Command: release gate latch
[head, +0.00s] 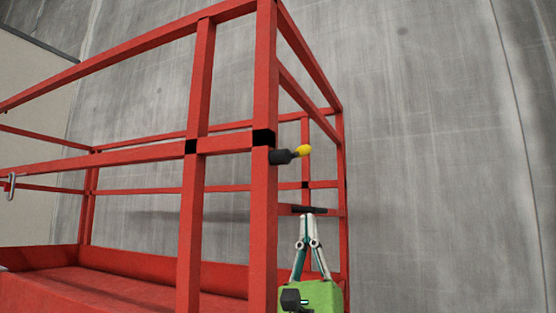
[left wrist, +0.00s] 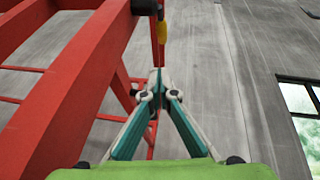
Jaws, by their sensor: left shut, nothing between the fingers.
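The gate latch is a black cylinder with a yellow tip (head: 303,151), sticking out to the right from the red corner post of a red railed cage. My left gripper (head: 307,216) points upward below the latch in the head view, with its fingers shut and empty, apart from it. In the left wrist view the shut fingertips (left wrist: 158,76) sit below the yellow tip (left wrist: 161,32), with a gap between in the picture. The black part of the latch (left wrist: 145,7) is at the top edge there. My right gripper is in neither view.
Red posts and rails (head: 265,95) stand close on the left of my gripper, with black joint pieces on them. A short black bar (head: 312,210) on a red rail shows behind the fingertips. A grey concrete wall (head: 440,150) stands behind; the space on the right looks free.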

